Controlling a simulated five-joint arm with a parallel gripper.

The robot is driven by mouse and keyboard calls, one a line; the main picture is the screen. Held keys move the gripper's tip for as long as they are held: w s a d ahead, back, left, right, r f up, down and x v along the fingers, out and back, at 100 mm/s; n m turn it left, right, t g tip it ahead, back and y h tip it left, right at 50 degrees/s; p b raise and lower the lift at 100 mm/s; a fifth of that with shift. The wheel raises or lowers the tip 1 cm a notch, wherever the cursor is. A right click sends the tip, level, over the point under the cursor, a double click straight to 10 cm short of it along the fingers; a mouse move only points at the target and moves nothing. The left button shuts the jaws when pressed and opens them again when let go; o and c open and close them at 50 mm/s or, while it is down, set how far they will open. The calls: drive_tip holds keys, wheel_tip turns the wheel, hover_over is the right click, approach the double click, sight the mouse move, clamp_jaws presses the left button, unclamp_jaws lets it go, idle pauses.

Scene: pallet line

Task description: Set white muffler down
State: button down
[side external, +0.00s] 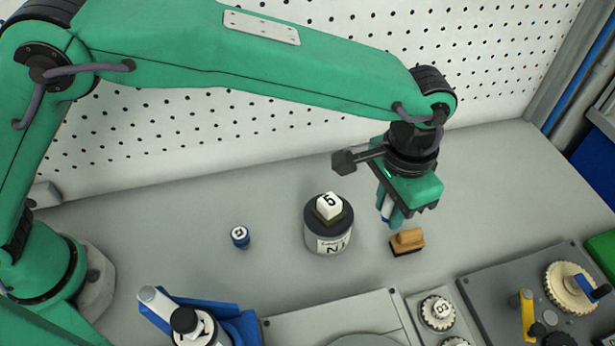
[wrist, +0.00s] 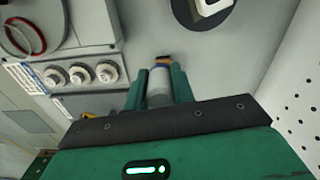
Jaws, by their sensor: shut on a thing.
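My gripper (side external: 391,215) points down over the grey bench, right of the dark canister. It is shut on a small pale cylinder with a bluish band, seemingly the white muffler (wrist: 160,80), which shows between the two green fingers (wrist: 159,90) in the wrist view. In the side view the muffler (side external: 386,212) is mostly hidden by the fingers. Its lower end seems to be above the bench, but I cannot tell the exact gap. A brush with a wooden handle (side external: 407,239) lies just right of and below the fingertips in the side view.
The canister (side external: 326,232) carries a white block marked 5 (side external: 329,205). A gear panel (side external: 490,300) and knobs (side external: 437,311) are at lower right. Bench behind is clear.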

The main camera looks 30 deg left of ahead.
drive_tip(key=shift+s+d+f, duration=0.1)
drive_tip(key=shift+f, duration=0.4)
drive_tip(key=shift+s+d+f, duration=0.1)
drive_tip(key=shift+f, duration=0.35)
drive_tip(key=w+a+f, duration=0.1)
drive_tip(key=w+f, duration=0.1)
drive_tip(key=w, duration=0.1)
drive_tip(key=w+a+f, duration=0.1)
drive_tip(key=w+f, duration=0.1)
drive_tip(key=w, duration=0.2)
drive_tip(key=w+a+f, duration=0.1)
drive_tip(key=w+f, duration=0.2)
drive_tip(key=w, duration=0.1)
drive_tip(key=shift+a, duration=0.3)
drive_tip(key=shift+f, duration=2)
drive_tip(key=shift+f, duration=0.1)
drive_tip(key=c, duration=1.2)
unclamp_jaws()
wheel_tip(320, 180, up, 12)
drive_tip(key=shift+r, duration=0.15)
